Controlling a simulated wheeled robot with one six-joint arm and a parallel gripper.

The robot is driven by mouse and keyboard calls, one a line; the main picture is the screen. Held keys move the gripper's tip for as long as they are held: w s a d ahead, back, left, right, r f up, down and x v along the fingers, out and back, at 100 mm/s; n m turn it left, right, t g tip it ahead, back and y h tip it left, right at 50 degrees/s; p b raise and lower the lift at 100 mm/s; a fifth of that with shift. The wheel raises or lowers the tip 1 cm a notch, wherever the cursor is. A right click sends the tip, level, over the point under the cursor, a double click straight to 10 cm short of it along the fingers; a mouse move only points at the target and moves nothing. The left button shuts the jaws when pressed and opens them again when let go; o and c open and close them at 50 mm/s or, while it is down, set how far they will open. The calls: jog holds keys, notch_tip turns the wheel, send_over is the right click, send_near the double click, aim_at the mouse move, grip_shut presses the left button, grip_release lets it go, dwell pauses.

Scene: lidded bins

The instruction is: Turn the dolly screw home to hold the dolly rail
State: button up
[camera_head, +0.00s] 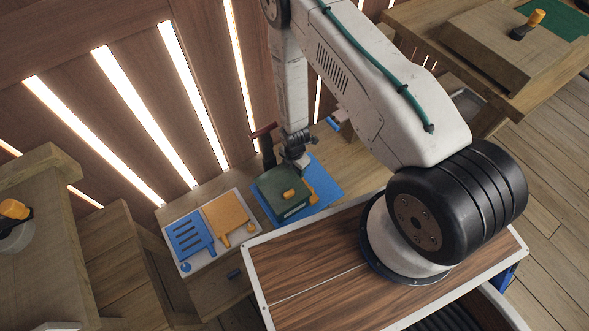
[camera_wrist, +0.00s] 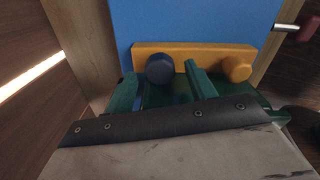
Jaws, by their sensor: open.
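A dark green block-like fixture (camera_head: 277,193) with an orange knob (camera_head: 289,194) sits on a blue mat (camera_head: 322,174) on the bench. An orange bar (camera_head: 318,186) stands at its right side. In the wrist view, the orange bar (camera_wrist: 200,52) has a dark blue round knob (camera_wrist: 160,68) at its left and an orange round knob (camera_wrist: 237,68) at its right. Dark green uprights (camera_wrist: 200,80) stand before it. My gripper (camera_head: 302,160) is open, just above and behind the green fixture. I cannot tell which knob is the dolly screw; no knob appears gripped.
A white tray (camera_head: 236,247) left of the mat holds a slotted blue plate (camera_head: 189,235) and an orange plate (camera_head: 226,214). A red-handled lever (camera_head: 264,131) stands close behind my gripper. A slatted wooden wall (camera_head: 120,110) backs the bench. Other wooden benches stand on both sides.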

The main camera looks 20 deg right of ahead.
aim_at(295, 170)
jog(key=shift+f, duration=0.75)
jog(key=c, duration=1)
jog(key=shift+m, duration=2.2)
jog(key=o, duration=1)
jog(key=shift+r, duration=3.9)
